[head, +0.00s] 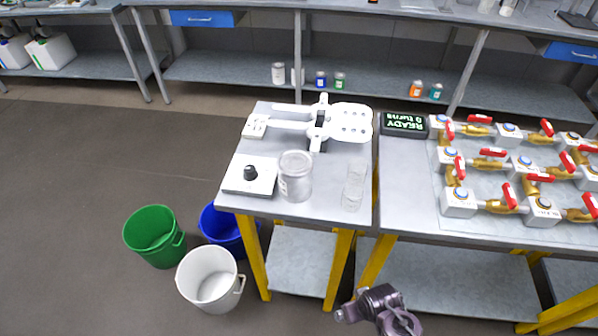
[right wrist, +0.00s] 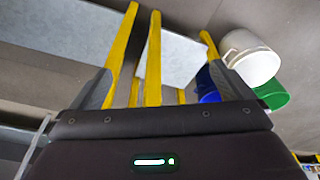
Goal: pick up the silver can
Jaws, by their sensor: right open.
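The silver can (head: 296,177) stands upright on the small grey table (head: 325,208), near its front edge, between a white block with a black knob (head: 249,175) and a clear glass-like cylinder (head: 354,186). My right gripper (head: 378,308) is low in the head view, in front of the table and below the can, well apart from it. In the right wrist view its two grey fingers (right wrist: 158,86) are spread wide with nothing between them. The can does not show in that view. My left gripper is not in view.
A white clamp-like device (head: 320,122) stands behind the can. A black display (head: 404,124) and brass valves with red handles (head: 497,177) fill the right table. Green (head: 154,236), white (head: 208,278) and blue (head: 221,228) buckets stand on the floor. Several small cans are on the back shelf.

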